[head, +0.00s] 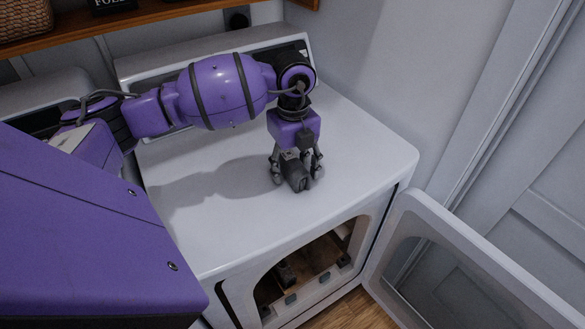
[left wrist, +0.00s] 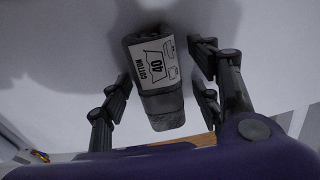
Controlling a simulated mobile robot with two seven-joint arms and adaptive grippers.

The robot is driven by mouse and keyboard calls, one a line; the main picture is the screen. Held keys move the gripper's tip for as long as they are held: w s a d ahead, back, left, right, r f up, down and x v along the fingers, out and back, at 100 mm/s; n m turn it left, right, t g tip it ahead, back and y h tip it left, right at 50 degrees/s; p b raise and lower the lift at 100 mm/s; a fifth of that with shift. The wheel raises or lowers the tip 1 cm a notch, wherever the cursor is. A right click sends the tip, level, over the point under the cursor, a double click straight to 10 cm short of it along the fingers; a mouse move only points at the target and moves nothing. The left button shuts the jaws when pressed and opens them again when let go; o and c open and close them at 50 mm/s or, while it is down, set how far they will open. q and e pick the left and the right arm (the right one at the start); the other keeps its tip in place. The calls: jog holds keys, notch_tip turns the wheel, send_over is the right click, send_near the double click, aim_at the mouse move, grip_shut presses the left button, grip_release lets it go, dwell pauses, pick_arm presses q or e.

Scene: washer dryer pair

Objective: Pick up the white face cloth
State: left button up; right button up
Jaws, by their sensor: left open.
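A small dark grey roll (head: 297,179) with a white paper label lies on the white top of the machine (head: 225,215). In the left wrist view the roll (left wrist: 163,105) shows a label reading "COTTON 40". I see no plainly white cloth. My left gripper (head: 298,170) points down over the roll, its fingers open on either side of it. In the left wrist view my left gripper (left wrist: 165,82) shows gaps between both fingers and the roll. My right gripper is not in view.
The machine's front door (head: 470,270) stands open at the right, with dark shapes inside the opening. A raised control panel runs along the back. A wooden shelf (head: 150,14) with a basket (head: 25,17) hangs above. The top around the roll is clear.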

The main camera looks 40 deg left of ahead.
aim_at(294, 162)
pick_arm(q)
jog(key=shift+f, duration=0.1)
jog(key=shift+c, duration=0.5)
jog(key=c, duration=1.1)
jog(key=shift+o, duration=0.2)
jog(key=shift+r, duration=0.6)
notch_tip(294, 162, up, 2)
jog(key=shift+s+d+r, duration=0.1)
jog(key=shift+d+r, duration=0.05)
jog(key=shift+r, duration=0.1)
jog(key=s+d+r, duration=0.1)
jog(key=r, duration=0.1)
jog(key=s+d+r, duration=0.2)
jog(key=r, duration=0.1)
jog(key=shift+d+r, duration=0.3)
jog(key=shift+d, duration=0.05)
jog(key=s+d+r, duration=0.3)
jog(key=s+d, duration=0.2)
jog(key=d, duration=0.2)
jog(key=shift+s+r, duration=0.25)
jog(key=shift+r, duration=0.1)
